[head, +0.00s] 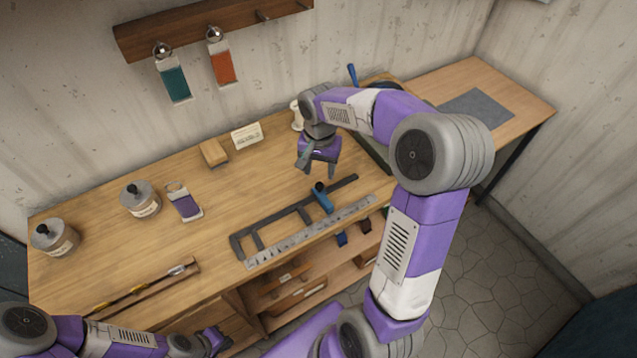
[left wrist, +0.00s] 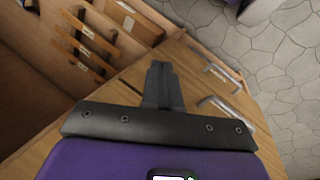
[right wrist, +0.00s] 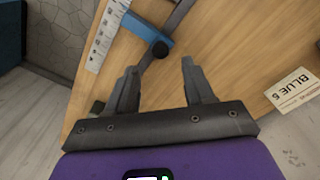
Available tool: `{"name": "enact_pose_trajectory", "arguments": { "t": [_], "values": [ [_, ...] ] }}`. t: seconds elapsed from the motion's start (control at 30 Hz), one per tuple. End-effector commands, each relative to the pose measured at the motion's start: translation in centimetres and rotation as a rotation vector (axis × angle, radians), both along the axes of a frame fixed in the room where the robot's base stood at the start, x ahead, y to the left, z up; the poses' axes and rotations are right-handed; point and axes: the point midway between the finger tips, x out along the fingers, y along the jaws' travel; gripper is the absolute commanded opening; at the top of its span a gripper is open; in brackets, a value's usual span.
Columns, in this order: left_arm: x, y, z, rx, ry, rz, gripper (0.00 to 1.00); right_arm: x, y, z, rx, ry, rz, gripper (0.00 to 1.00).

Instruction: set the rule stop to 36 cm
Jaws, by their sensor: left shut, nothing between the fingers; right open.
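The rule (head: 310,231) is a pale metal strip along the bench's front edge, beside a dark rail frame (head: 290,212). The blue stop (head: 323,198) with a black knob sits on the rail towards its right end; its scale reading is too small to tell. In the right wrist view the stop (right wrist: 148,37) and the rule (right wrist: 105,35) show ahead of the fingers. My right gripper (head: 317,172) is open and empty above the bench, behind the stop and apart from it. My left gripper (head: 222,342) is shut and empty at the lower left, low by the bench front; its fingers show in the left wrist view (left wrist: 161,80).
Two lidded jars (head: 140,198), a purple swatch card (head: 184,203), a wooden block (head: 213,153) and a label card (head: 247,137) stand on the bench. A narrow wooden tray (head: 150,292) lies front left. Shelves (head: 285,290) are below. The bench middle is clear.

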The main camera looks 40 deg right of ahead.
Motion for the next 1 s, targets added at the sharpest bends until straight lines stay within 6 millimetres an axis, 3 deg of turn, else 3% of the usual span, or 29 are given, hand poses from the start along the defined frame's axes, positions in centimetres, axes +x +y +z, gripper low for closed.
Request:
{"name": "enact_pose_trajectory", "arguments": {
  "t": [0.3, 0.7, 0.77, 1.0],
  "values": [
    [0.0, 0.0, -1.0, 0.0, 0.0, 0.0, 0.0, 0.0, 0.0, -5.0, 0.001, 0.003, 0.001, 0.52],
    [0.0, 0.0, -1.1, 0.0, 0.0, 0.0, 0.0, 0.0, 0.0, -5.9, 0.001, 0.001, 0.0, 0.52],
    [0.0, 0.0, -1.1, 0.0, 0.0, 0.0, 0.0, 0.0, 0.0, -5.9, 0.001, 0.001, 0.0, 0.46],
    [0.0, 0.0, -1.2, 0.0, 0.0, 0.0, 0.0, 0.0, 0.0, -5.9, 0.001, 0.001, 0.0, 0.1]
  ]
}}
